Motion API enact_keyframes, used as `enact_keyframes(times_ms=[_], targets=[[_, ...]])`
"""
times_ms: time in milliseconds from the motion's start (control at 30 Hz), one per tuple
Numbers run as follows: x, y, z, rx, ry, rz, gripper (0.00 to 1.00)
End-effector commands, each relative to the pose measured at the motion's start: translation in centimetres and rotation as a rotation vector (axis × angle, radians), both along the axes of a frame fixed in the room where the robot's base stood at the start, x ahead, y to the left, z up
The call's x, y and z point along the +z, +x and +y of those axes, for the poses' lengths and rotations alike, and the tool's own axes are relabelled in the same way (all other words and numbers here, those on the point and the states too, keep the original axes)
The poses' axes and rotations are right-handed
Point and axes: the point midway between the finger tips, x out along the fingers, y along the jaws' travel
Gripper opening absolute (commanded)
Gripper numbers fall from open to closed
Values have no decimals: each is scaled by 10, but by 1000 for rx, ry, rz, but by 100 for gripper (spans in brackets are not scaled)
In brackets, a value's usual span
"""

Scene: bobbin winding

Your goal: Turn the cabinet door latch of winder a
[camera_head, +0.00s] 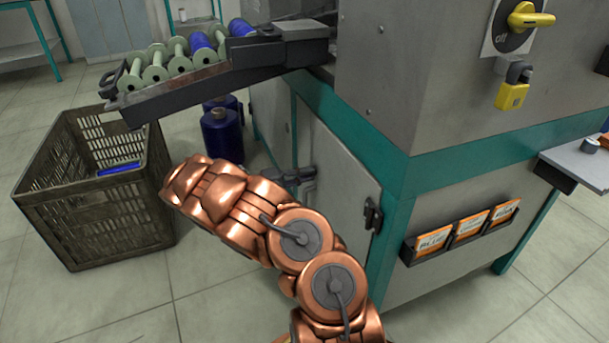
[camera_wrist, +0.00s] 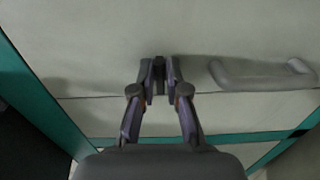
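In the wrist view, my gripper (camera_wrist: 161,72) is at the pale cabinet door (camera_wrist: 90,50), its two fingertips close together. A small dark piece, apparently the door latch (camera_wrist: 160,80), fills the narrow gap between them. A grey bar handle (camera_wrist: 262,76) is to the right of the fingers, apart from them. In the head view, the door (camera_head: 342,180) of the grey and teal winder is partly behind my copper arm. Dark grey fittings (camera_head: 300,174) show at its left side; I cannot tell there which part is latch and which is gripper.
A slatted crate (camera_head: 125,210) stands on the floor at left. A tray of bobbins (camera_head: 180,88) juts out above. Blue thread cones (camera_head: 222,135) stand behind my arm. A rack of orange cards (camera_head: 465,228) and a yellow padlock (camera_head: 512,95) are on the winder's right face.

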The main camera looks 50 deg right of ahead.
Motion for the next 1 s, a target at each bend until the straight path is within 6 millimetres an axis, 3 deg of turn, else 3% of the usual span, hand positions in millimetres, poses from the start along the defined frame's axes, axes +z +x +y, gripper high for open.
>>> enact_keyframes(times_ms=[167,567,1000], targets=[[0,0,0,1,0,0,35],[0,3,5,3,0,0,35],[-2,35,75,5,2,0,35]])
